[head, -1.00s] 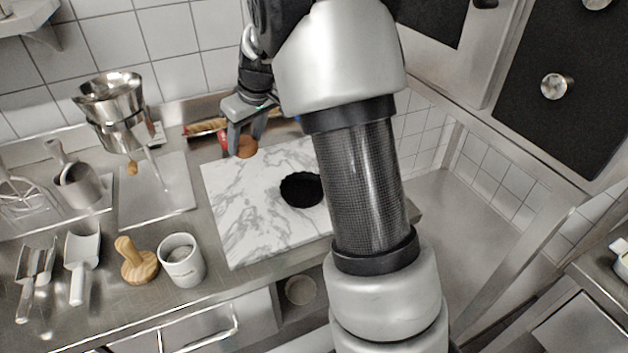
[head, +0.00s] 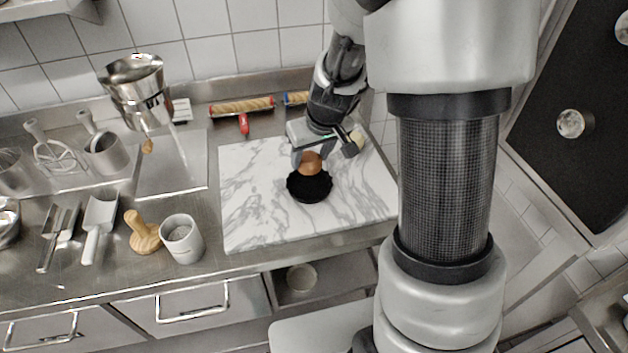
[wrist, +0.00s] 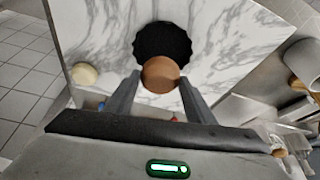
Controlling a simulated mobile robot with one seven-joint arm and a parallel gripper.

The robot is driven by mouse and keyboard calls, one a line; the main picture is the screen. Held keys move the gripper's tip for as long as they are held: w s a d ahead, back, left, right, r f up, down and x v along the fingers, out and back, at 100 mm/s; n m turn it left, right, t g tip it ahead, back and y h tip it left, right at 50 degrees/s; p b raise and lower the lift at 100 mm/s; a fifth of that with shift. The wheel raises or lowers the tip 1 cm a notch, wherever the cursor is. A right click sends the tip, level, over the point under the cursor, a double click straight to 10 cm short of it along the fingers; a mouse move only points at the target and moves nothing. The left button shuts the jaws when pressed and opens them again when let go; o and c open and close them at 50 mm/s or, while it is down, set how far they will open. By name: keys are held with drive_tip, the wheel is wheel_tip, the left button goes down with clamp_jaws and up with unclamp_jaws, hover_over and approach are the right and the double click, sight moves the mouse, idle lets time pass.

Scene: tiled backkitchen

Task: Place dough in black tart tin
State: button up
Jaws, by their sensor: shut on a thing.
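The black tart tin (head: 309,190) lies on the white marble board, with a scalloped edge. My gripper (head: 309,161) is shut on the brown dough ball (head: 311,165) at the tin's far edge in the head view. In the wrist view the dough (wrist: 160,76) sits between the two fingertips of my gripper (wrist: 159,79) and overlaps the near edge of the tin (wrist: 162,40). I cannot tell how high the dough is above the tin. A pale ball (wrist: 84,75) lies apart from it on the board; it also shows in the head view (head: 356,139).
The marble board (head: 250,205) is otherwise mostly clear. Rolling pins (head: 241,106) lie behind it by the wall.

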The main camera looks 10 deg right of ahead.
sight(312, 172)
wheel_tip(312, 172, down, 7)
drive_tip(key=shift+f+b, duration=0.15)
drive_tip(key=shift+b, duration=0.7)
drive_tip(key=shift+f, duration=0.2)
drive_tip(key=o, duration=0.8)
drive_tip(key=shift+o, duration=0.2)
